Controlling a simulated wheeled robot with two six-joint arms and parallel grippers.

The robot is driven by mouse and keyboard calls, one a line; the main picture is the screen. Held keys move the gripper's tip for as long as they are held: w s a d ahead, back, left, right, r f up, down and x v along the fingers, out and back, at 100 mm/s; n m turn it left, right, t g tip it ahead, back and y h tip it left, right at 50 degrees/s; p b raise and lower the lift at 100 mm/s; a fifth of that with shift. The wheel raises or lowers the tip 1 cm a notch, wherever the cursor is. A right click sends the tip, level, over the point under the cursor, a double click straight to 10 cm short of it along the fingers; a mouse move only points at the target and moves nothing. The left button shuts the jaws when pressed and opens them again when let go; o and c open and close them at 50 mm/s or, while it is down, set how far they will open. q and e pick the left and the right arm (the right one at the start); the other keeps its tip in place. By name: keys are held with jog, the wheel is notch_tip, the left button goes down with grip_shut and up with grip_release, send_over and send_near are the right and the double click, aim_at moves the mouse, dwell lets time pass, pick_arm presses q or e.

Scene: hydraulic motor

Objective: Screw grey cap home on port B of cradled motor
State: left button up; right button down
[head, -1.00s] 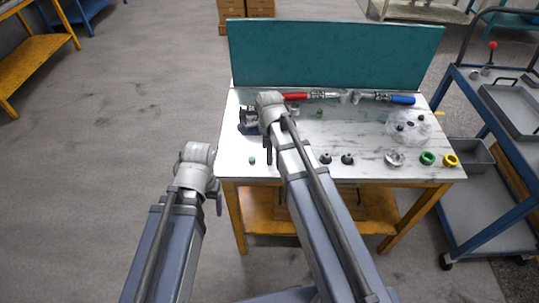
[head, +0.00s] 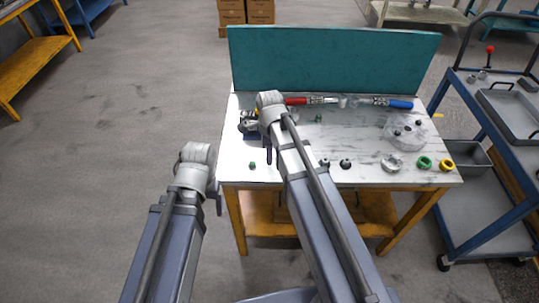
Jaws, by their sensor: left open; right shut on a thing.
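The cradled motor (head: 246,121) is a dark shape at the left of the table, mostly hidden behind my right arm's wrist. Port B and the grey cap cannot be made out. My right gripper (head: 267,146) points down beside the motor, in front of it. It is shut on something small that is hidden. My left gripper (head: 219,200) is open, off the table's left front corner and apart from the motor.
A small green part (head: 252,165) lies near the table's left front edge. Red-handled (head: 296,101) and blue-handled (head: 400,104) tools lie behind. A clear dish (head: 405,135) stands right.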

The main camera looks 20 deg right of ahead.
pick_arm(q)
jog(key=shift+r+p, duration=1.5)
jog(key=shift+r, duration=0.2)
pick_arm(e)
jog(key=shift+r, duration=1.7)
